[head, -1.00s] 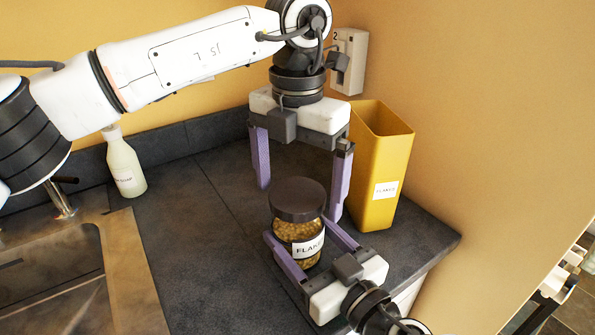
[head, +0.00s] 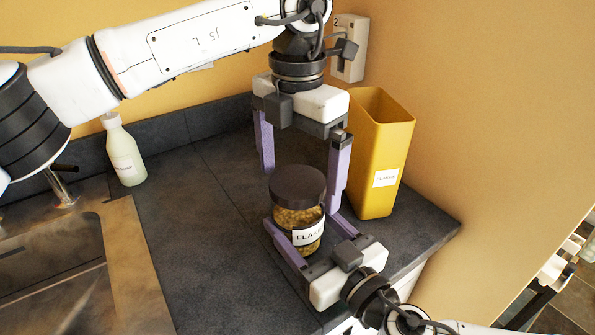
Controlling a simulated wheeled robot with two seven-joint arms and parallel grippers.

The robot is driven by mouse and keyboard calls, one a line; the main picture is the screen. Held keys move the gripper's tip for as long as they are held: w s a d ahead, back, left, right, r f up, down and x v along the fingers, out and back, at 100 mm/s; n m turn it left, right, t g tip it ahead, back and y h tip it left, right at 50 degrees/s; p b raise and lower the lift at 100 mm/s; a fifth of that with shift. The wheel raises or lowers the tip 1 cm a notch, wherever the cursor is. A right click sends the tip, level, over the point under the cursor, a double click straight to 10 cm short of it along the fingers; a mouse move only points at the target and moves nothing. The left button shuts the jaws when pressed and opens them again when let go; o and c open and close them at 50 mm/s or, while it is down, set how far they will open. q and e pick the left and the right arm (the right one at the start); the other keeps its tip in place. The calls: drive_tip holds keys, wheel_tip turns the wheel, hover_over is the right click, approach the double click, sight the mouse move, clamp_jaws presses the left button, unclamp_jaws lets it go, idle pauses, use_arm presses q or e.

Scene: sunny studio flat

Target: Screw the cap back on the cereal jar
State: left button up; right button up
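The cereal jar (head: 300,219) is clear glass with flakes inside and a white FLAKES label. It stands upright on the dark counter. The dark round cap (head: 298,185) sits level on its mouth; I cannot tell whether it is threaded tight. My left gripper (head: 302,190) points down above and behind the jar. It is open, with its purple fingers wide apart on either side of the cap and no visible contact. My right gripper (head: 299,219) reaches in low from the front right. Its fingers are around the jar's body, one along each side, apparently holding it.
A tall yellow bin (head: 379,150) labelled FLAKES stands just right of my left gripper, near the wall. A soap bottle (head: 124,152) and the sink (head: 60,260) are at the left. The counter (head: 200,215) between sink and jar is clear.

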use_arm(q)
drive_tip(key=shift+r, duration=0.1)
wheel_tip(320, 180, up, 12)
idle(0.5)
use_arm(e)
drive_tip(key=o, duration=2.2)
drive_tip(key=shift+c, duration=0.2)
drive_tip(key=b+v, duration=0.2)
drive_tip(key=v, duration=0.7)
drive_tip(key=shift+d+f+b, duration=0.1)
drive_tip(key=shift+f+b, duration=0.05)
drive_tip(key=shift+b, duration=0.15)
use_arm(q)
drive_tip(key=shift+f, duration=1.55)
use_arm(e)
drive_tip(key=shift+s+d+r, duration=0.2)
drive_tip(key=shift+s+d, duration=0.1)
drive_tip(key=shift+s, duration=0.25)
drive_tip(key=shift+s, duration=0.1)
